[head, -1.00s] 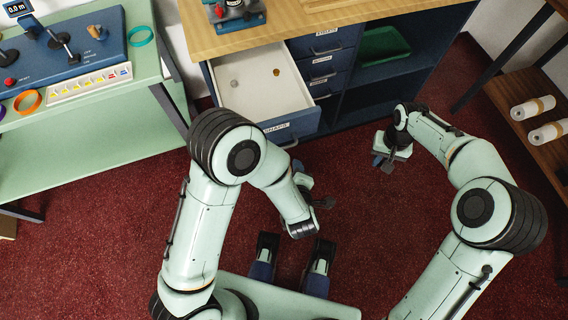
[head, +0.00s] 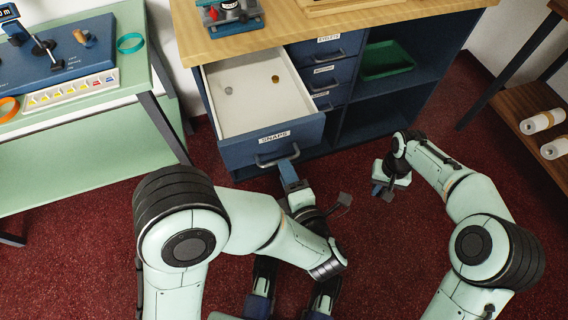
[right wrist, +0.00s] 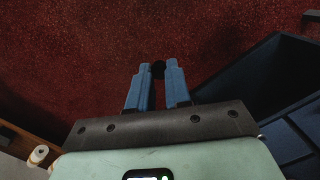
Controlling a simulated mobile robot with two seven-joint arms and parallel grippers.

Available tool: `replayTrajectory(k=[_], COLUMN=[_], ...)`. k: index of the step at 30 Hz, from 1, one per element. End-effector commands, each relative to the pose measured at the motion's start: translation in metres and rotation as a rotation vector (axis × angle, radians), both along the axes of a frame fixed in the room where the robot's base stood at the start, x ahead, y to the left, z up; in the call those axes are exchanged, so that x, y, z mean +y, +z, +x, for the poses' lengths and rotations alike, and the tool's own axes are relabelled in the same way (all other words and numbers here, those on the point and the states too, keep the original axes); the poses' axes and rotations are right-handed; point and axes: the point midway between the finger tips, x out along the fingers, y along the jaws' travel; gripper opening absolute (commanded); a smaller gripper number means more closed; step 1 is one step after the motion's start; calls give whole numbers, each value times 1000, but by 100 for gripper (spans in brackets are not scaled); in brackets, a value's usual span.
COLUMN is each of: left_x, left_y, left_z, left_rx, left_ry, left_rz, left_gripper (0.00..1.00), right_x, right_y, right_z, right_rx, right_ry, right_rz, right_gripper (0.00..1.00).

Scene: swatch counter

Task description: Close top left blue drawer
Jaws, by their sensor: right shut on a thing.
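The top left blue drawer (head: 235,154), labelled SNAPS, stands open from the cabinet. Its pale inside holds a small silver piece (head: 228,90) and a small gold piece (head: 275,78). A grey bar handle (head: 278,159) is on its front. My left gripper (head: 289,172) is just in front of the drawer front, its blue fingertip at or very near the handle; contact and finger gap are unclear. My right gripper (right wrist: 159,78) is shut on a small dark thing (right wrist: 159,69) between its blue fingertips. In the head view it hangs right of the drawer, over the floor.
Closed blue drawers (head: 325,75) sit right of the open one, beside open shelves with a green tray (head: 387,60). A green bench (head: 90,140) stands left, and a wooden shelf with rolls (head: 543,121) right. Red floor is clear between my arms.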

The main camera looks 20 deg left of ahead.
Motion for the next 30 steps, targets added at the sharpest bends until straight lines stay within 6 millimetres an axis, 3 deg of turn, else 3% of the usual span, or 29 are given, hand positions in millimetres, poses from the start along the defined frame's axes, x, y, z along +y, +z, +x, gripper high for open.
replayTrajectory(k=[7, 18, 21, 22, 30], left_x=[17, 20, 19, 19, 19], left_y=[-7, -7, -7, -7, -7], left_z=[25, 29, 29, 29, 29], left_rx=[0, 1, 1, 1, 0], left_ry=[-1, -1, -1, -1, -2], left_rz=[0, 1, 1, 1, 2], left_gripper=[36, 36, 3, 0, 0], right_x=[0, 0, 0, 0, 0], right_y=[-7, -8, -8, -8, -8], right_z=[1, 1, 1, 1, 1], right_rx=[2, 2, 2, 2, 2], right_ry=[0, 0, 0, 0, 0], right_rz=[0, 0, 0, 0, 0], right_gripper=[0, 0, 0, 0, 0])
